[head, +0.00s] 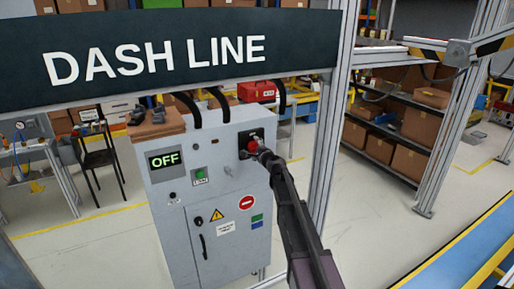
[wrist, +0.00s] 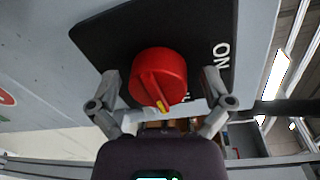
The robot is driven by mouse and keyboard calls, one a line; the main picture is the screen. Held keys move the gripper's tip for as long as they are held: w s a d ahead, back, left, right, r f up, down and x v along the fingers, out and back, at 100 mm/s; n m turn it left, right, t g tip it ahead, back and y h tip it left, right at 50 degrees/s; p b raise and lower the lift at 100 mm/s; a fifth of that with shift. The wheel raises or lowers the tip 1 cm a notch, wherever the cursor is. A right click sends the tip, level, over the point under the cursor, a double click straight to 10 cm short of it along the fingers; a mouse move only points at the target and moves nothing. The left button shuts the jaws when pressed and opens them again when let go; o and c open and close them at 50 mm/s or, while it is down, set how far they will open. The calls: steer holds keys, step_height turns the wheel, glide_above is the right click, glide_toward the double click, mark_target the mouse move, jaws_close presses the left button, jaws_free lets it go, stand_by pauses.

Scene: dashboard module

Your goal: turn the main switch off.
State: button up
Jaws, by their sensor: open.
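The main switch is a red rotary knob (wrist: 158,75) on a black plate (wrist: 110,38), on the upper right of the grey cabinet's front. In the wrist view its ridge with a yellow mark points down, slightly right. "ON" is printed to the right on the plate; another white marking below it is partly hidden. In the head view the knob (head: 253,145) is partly covered by my gripper (head: 262,153). My gripper (wrist: 161,76) is open, with one finger on each side of the knob. I cannot tell whether they touch it. The cabinet display (head: 165,160) reads "OFF" in green.
The grey cabinet (head: 185,220) also carries a green button (head: 199,175), a black handle and warning signs. A "DASH LINE" sign (head: 160,55) hangs across the top. A metal post (head: 330,130) stands right of the cabinet. Shelves with boxes (head: 400,125) are behind.

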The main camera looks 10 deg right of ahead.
steer(key=shift+s+a, duration=0.1)
steer(key=shift+s+a+f, duration=0.15)
steer(key=shift+a, duration=0.05)
steer(key=s+a+f+n+g+y, duration=0.1)
steer(key=s+a+f+n+g, duration=0.1)
steer(key=s+f+n+g, duration=0.3)
steer(key=s+a+f+n, duration=0.1)
steer(key=s+a+n, duration=0.2)
steer(key=s, duration=0.5)
steer(key=s+a+f+n+g+y, duration=0.1)
steer(key=s+a+f+n+g, duration=0.1)
steer(key=s+f+n+g, duration=0.3)
steer(key=s+d+f+n+g+h, duration=0.1)
steer(key=s+d+f+g+h, duration=0.1)
steer(key=s, duration=0.7)
steer(key=s+d+f+n+g+h, duration=0.2)
steer(key=s+d+h, duration=0.1)
steer(key=s, duration=0.6)
steer(key=s+d+f+n+g+h, duration=0.1)
steer(key=s+d, duration=0.3)
steer(key=s, duration=0.4)
steer(key=shift+s+d+f+n+g+h, duration=0.15)
steer(key=shift+s+f+n+g+h, duration=0.25)
steer(key=shift+g+h, duration=0.3)
